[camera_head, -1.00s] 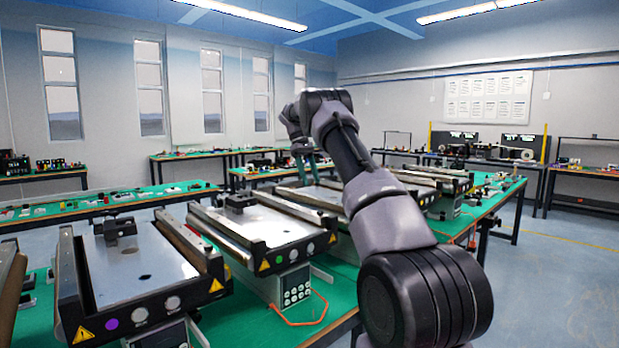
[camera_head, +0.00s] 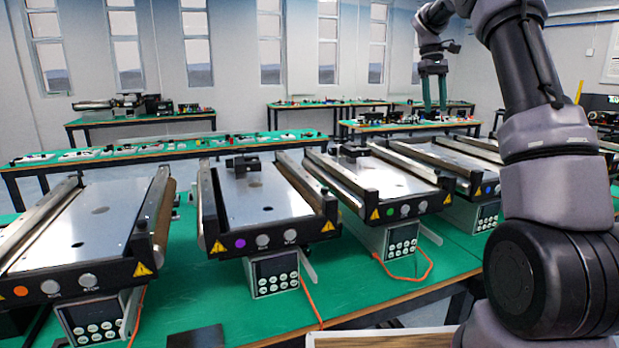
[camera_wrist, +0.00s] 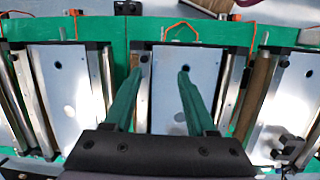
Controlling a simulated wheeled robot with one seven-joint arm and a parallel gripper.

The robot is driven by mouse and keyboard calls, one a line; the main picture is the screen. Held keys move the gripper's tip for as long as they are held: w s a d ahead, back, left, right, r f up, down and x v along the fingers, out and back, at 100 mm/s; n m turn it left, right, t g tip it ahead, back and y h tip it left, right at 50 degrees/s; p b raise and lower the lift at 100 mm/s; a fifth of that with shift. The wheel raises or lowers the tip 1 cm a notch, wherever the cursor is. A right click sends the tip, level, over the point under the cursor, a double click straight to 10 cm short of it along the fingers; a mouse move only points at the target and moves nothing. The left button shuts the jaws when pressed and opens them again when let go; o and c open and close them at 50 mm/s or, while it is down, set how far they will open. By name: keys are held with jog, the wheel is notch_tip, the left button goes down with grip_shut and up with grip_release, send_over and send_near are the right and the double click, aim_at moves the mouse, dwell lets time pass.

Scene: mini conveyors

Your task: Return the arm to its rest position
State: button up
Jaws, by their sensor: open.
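My gripper (camera_head: 434,92) is raised in the upper right of the head view, well above the tables, with its fingers pointing down. In the wrist view my gripper (camera_wrist: 155,90) has its two green fingers apart, with nothing between them. Below it in the wrist view lies a mini conveyor with a pale flat bed (camera_wrist: 160,118). My arm (camera_head: 545,150) rises along the right side of the head view, bent over at the top.
Several mini conveyors stand in a row on a green table (camera_head: 200,300), among them one with a purple button (camera_head: 265,205) and one with an orange button (camera_head: 75,235). A black block (camera_head: 243,164) sits on the purple-button conveyor. Other green-topped tables (camera_head: 160,148) stand behind.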

jog(key=s+a+r+m+t+y, duration=0.15)
jog(key=s+a+r, duration=0.25)
jog(key=s, duration=0.5)
jog(key=s+a+r+m+t, duration=0.2)
jog(key=s+a+r+t, duration=0.15)
jog(key=s, duration=0.55)
jog(key=s+a+f+m+t+y, duration=0.1)
jog(key=s+a+f+m+t, duration=0.1)
jog(key=s, duration=0.6)
jog(key=s+a+f+m+t, duration=0.2)
jog(key=s+a+f, duration=0.2)
jog(key=s, duration=0.5)
jog(key=shift+s+f+y, duration=0.15)
jog(key=shift+f+y, duration=0.2)
jog(key=shift+f, duration=0.05)
